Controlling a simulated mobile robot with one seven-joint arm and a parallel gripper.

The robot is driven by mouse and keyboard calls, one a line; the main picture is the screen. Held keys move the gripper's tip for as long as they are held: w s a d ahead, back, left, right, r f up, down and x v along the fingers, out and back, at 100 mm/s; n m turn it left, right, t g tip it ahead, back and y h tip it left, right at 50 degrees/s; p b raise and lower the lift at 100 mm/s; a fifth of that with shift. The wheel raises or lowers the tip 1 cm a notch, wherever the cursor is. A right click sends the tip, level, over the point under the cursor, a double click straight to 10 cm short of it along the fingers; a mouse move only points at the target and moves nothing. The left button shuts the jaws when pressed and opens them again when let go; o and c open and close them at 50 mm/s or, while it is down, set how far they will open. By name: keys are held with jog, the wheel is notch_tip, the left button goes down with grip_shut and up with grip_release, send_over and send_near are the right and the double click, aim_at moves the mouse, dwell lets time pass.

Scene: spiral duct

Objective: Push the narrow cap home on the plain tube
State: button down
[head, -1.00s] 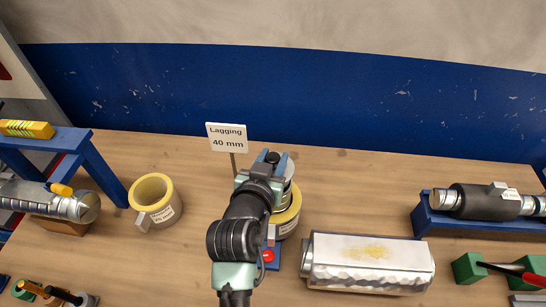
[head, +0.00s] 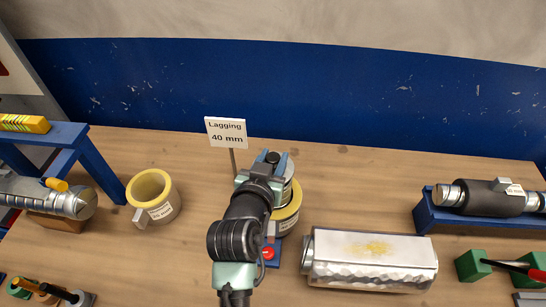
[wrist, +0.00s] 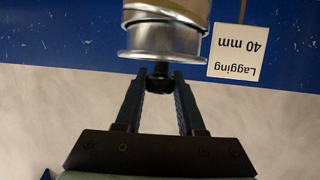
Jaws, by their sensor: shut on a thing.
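My gripper (head: 273,158) is shut on the black knob (wrist: 160,74) of a silver cap (wrist: 160,54), which has a wide rim. In the wrist view the cap meets a silver tube (wrist: 166,8), and the seam between them looks slightly slanted. How deep the cap sits cannot be told. In the head view the tube (head: 287,192) stands upright in a yellow-ended lagging sleeve (head: 291,214), partly hidden by my arm.
A "Lagging 40 mm" sign (head: 226,132) stands close behind my gripper.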

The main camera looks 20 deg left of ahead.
jog(key=shift+f+b, duration=0.85)
jog(key=shift+f, duration=0.4)
jog(key=shift+c, duration=2.2)
grip_release()
jog(key=shift+r, duration=0.1)
jog(key=shift+s, duration=0.15)
jog(key=b+v, duration=0.3)
jog(key=v, duration=0.9)
jog(key=shift+s+r, duration=0.15)
jog(key=shift+s, duration=0.2)
